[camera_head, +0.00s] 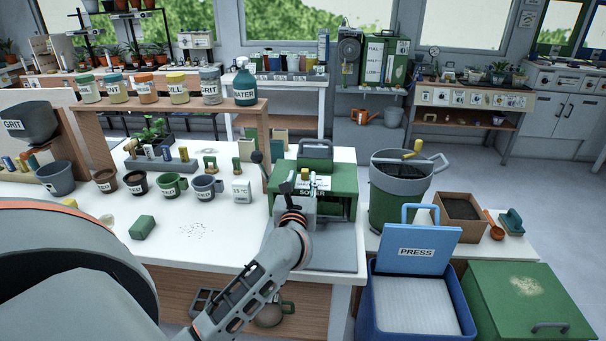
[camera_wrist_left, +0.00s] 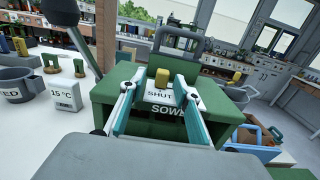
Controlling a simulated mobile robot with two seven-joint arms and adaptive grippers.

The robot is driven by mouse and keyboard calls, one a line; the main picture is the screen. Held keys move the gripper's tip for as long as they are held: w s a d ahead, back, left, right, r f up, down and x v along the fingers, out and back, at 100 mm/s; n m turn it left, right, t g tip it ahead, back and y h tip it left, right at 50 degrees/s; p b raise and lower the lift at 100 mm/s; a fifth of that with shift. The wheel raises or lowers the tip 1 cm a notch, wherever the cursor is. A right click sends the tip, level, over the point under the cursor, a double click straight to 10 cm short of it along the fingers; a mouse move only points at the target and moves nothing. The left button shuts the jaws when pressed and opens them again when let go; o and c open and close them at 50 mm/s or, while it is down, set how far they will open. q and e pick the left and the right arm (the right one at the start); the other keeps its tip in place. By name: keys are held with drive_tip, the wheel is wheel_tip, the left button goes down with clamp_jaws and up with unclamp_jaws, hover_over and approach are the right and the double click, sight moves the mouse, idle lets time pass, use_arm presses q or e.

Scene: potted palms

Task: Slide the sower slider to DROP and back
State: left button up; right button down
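The sower (camera_head: 348,203) is a green box with a grey handle on the white bench. In the left wrist view, its front (camera_wrist_left: 115,110) reads SOWER, partly covered by my fingers. A yellow slider knob (camera_wrist_left: 162,78) stands on its top by a white label reading SHUT (camera_wrist_left: 160,95). The knob also shows in the head view (camera_head: 305,173). My left gripper (camera_head: 305,186) is over the sower's front top edge. In the left wrist view its two fingers (camera_wrist_left: 158,80) are apart, one on each side of the knob; contact cannot be told. No DROP label is readable. My right gripper is not in view.
A dark lever with a round knob (camera_head: 257,157) rises at the sower's left. A 15 °C display (camera_head: 242,191) and labelled cups (camera_head: 207,188) stand farther left. A soil bucket (camera_head: 398,200) and a blue PRESS box (camera_head: 415,252) are at the right.

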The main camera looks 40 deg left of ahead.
use_arm(q)
drive_tip(key=v, duration=0.7)
drive_tip(key=shift+s, duration=0.35)
drive_tip(key=shift+d, duration=0.15)
drive_tip(key=s+d+f+m+t+h, duration=0.3)
drive_tip(key=d+m+h, duration=0.4)
drive_tip(key=m, duration=0.8)
drive_tip(key=s+d+f+m+t+h, duration=0.1)
drive_tip(key=s+d+f+m+h, duration=0.3)
drive_tip(key=d+m, duration=0.8)
drive_tip(key=s+f+m+g, duration=0.3)
drive_tip(key=f+m, duration=0.3)
drive_tip(key=f, duration=0.2)
drive_tip(key=s+d+f+m+g, duration=0.1)
drive_tip(key=s+f+m+g, duration=0.1)
drive_tip(key=s+f+m, duration=0.4)
drive_tip(key=s+d+f+m+g+h, duration=0.1)
drive_tip(key=s+f+m+g, duration=0.2)
drive_tip(key=f, duration=0.8)
drive_tip(key=s+m, duration=0.2)
drive_tip(key=m, duration=0.2)
drive_tip(key=shift+s+d+m+g, duration=0.25)
drive_tip(key=shift+m+g, duration=0.05)
